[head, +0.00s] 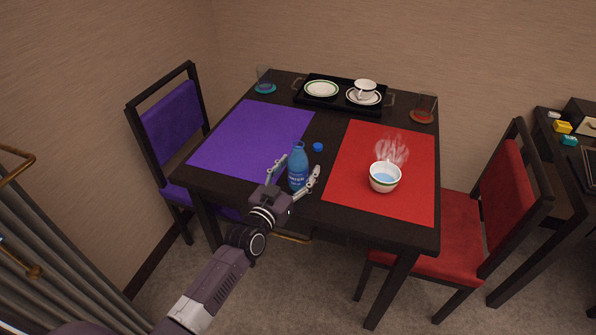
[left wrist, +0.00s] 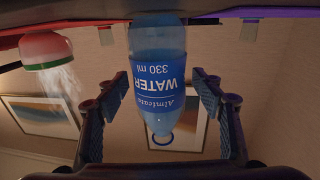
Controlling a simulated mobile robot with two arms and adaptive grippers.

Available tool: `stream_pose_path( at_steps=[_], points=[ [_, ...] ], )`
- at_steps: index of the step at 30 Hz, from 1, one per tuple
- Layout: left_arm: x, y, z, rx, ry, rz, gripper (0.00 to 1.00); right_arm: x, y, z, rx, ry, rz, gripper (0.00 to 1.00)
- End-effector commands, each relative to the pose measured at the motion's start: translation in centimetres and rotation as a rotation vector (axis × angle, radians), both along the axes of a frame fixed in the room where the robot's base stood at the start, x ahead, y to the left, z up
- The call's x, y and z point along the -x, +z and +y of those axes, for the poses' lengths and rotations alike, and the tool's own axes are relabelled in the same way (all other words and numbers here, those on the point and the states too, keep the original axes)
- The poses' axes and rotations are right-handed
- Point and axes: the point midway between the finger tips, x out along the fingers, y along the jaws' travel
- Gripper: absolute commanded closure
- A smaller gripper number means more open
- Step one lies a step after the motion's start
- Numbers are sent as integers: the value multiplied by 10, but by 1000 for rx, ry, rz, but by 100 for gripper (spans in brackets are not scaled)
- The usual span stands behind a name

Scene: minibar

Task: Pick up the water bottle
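A blue water bottle (head: 298,168) stands upright on the dark table between the purple and red mats, near the front edge. In the left wrist view, which is upside down, the bottle (left wrist: 158,75) with its "WATER 330 ml" label sits between the fingers. My left gripper (head: 298,172) reaches in from the front, one finger on each side of the bottle. In the left wrist view the gripper (left wrist: 160,98) is open, with a gap on both sides of the bottle. A blue cap (head: 318,147) lies on the table behind the bottle. My right gripper is not in view.
A steaming white bowl (head: 384,180) stands on the red mat (head: 350,150), right of the bottle. The purple mat (head: 250,135) is bare. A black tray (head: 340,103) with dishes and two glasses on coasters (head: 265,89) (head: 422,116) are at the back. Chairs flank the table.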

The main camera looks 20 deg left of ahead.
Motion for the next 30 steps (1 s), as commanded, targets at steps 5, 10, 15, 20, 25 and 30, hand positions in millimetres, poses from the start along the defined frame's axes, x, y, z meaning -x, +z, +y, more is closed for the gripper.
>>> stream_pose_path(
  at_steps=[5, 10, 15, 20, 25, 30],
  points=[
    [0, 0, 0, 0, 0, 0, 60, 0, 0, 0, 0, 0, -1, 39],
    [0, 0, 0, 0, 0, 0, 79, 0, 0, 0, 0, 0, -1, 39],
    [0, 2, 0, 1, 1, -4, 94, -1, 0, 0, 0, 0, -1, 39],
    [0, 2, 0, 1, 1, -4, 95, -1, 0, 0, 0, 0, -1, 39],
    [0, 3, 0, 1, 1, -4, 95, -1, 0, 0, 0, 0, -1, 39],
    [0, 7, 0, 1, 1, -5, 95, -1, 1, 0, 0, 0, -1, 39]
  ],
)
